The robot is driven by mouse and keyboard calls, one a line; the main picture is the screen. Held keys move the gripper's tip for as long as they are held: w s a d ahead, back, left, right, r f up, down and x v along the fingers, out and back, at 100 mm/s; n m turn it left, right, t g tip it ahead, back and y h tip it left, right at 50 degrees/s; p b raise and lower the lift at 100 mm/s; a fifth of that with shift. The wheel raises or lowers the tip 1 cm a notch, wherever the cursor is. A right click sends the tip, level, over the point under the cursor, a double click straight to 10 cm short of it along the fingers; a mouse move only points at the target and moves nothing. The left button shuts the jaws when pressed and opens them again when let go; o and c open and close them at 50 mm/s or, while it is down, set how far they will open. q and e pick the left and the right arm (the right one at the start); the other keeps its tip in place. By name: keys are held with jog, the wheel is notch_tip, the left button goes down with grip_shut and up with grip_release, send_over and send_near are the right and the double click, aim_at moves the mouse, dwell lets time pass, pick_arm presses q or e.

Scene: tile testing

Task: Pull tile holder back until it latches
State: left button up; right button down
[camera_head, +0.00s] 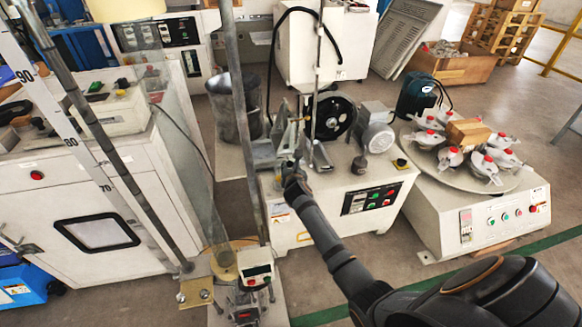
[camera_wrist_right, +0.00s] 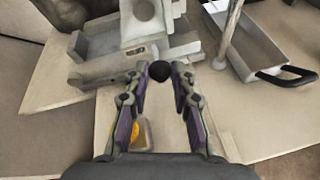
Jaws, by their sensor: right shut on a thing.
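The tile holder (camera_wrist_right: 97,42) seems to be the grey metal carriage at the top of the right wrist view; its far part is cut off by the frame. A round black knob (camera_wrist_right: 160,70) sits at its front right. My right gripper (camera_wrist_right: 159,75) is shut on this knob, with one fingertip on each side of it. In the head view my right arm reaches across to the testing machine, and the right gripper (camera_head: 291,167) is small and dark at the machine's left part. The holder is hard to make out there. My left gripper is not in view.
The machine has a black wheel (camera_head: 331,118) and a motor (camera_head: 376,137) beside the holder. A turntable with several red-topped clamps (camera_head: 466,185) is at the right.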

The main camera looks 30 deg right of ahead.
jog(key=shift+w+a+p, duration=0.1)
jog(key=shift+w+a, duration=0.1)
jog(key=shift+a, duration=0.55)
jog(key=shift+w+a+p, duration=0.1)
jog(key=shift+w+a, duration=0.05)
jog(key=shift+a, duration=0.55)
jog(key=shift+w+a+p, duration=0.1)
jog(key=shift+w+a, duration=0.1)
jog(key=shift+a, duration=0.55)
jog(key=c, duration=1.1)
grip_release()
jog(key=v, duration=0.7)
jog(key=shift+s, duration=0.25)
